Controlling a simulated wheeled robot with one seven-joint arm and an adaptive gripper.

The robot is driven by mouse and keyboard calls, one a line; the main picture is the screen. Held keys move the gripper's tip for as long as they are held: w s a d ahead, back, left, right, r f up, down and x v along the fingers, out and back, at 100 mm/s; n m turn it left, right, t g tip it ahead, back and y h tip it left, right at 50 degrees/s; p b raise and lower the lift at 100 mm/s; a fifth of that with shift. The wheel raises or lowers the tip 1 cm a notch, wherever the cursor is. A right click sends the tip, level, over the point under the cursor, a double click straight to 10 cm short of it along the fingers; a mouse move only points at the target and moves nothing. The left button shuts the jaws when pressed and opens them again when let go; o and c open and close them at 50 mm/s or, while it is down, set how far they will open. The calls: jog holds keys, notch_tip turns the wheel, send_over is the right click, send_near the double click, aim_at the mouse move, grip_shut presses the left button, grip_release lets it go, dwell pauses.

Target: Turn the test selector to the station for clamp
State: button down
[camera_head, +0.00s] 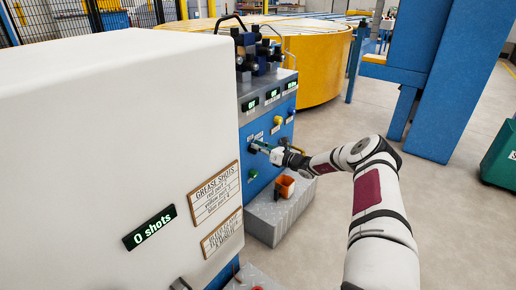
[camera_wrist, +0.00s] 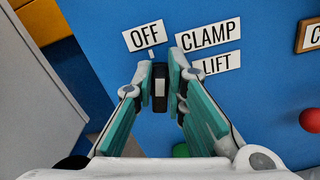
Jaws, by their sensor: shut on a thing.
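The test selector (camera_wrist: 159,76) is a dark knob with a pale stripe on a blue panel, seen in the wrist view. My gripper (camera_wrist: 159,86) has one teal finger on each side of it and is shut on it. The OFF label (camera_wrist: 146,37) is just above the knob, with a small pale tick under it. The CLAMP label (camera_wrist: 208,36) is up and to the right, and the LIFT label (camera_wrist: 216,63) is below CLAMP. The knob stands roughly upright in the picture, nearest OFF. In the head view my gripper (camera_head: 262,148) reaches the blue panel (camera_head: 246,165); the knob is hidden there.
A red knob (camera_wrist: 311,120) and a green button (camera_wrist: 181,150) are on the panel near my gripper. An orange bin (camera_head: 285,187) stands on a grey step below. A large white cabinet (camera_head: 120,110) fills the left of the head view. Open floor lies right.

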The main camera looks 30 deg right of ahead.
jog(key=m, duration=0.5)
jog(key=shift+w+d+f, duration=0.1)
jog(key=shift+d+f, duration=0.2)
jog(key=shift+d, duration=0.05)
jog(key=shift+m, duration=0.3)
jog(key=c, duration=1.6)
grip_release()
jog(key=v, duration=1.2)
